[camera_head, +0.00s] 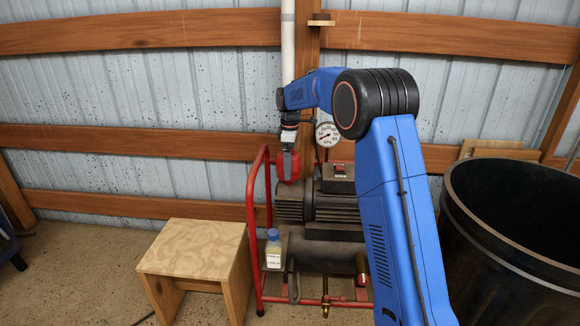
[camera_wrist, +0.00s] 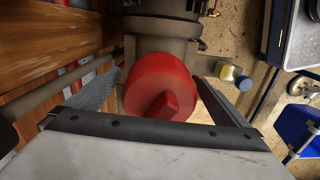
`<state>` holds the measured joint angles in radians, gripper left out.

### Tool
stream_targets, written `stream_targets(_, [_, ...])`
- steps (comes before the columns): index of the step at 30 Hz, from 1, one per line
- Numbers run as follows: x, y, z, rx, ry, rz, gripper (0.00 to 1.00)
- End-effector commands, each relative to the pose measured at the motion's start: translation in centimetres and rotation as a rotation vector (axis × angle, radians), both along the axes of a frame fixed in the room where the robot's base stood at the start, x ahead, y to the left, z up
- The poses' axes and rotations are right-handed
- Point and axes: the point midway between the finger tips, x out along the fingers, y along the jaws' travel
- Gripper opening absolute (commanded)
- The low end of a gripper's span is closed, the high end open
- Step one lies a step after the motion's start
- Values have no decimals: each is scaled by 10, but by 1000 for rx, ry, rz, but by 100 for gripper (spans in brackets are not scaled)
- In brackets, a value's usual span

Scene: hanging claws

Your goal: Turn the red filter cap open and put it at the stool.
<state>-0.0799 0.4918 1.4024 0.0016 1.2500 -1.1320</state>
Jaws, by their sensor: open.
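The red filter cap (camera_wrist: 150,75) has a raised grip bar and sits on a dark cylindrical housing (camera_wrist: 166,27) in the wrist view. In the head view the cap (camera_head: 296,168) shows partly behind my gripper (camera_head: 287,165), on the compressor. My gripper's two grey fingers (camera_wrist: 157,84) stand on either side of the cap, open, with a gap at least on the right. Contact on the left is hard to tell. The wooden stool (camera_head: 192,247) stands on the floor left of the compressor, its top bare.
A red tube frame (camera_head: 252,215) surrounds the compressor, with a blue-capped bottle (camera_head: 273,252) at its front left. A pressure gauge (camera_head: 327,134) is right of my gripper. A black barrel (camera_head: 465,235) stands at right. Floor left of the stool is mostly clear.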

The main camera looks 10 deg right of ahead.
Motion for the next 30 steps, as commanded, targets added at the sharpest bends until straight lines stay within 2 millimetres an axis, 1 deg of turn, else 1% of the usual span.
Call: stream_targets(30, [0, 0, 49, 0, 0, 0, 100])
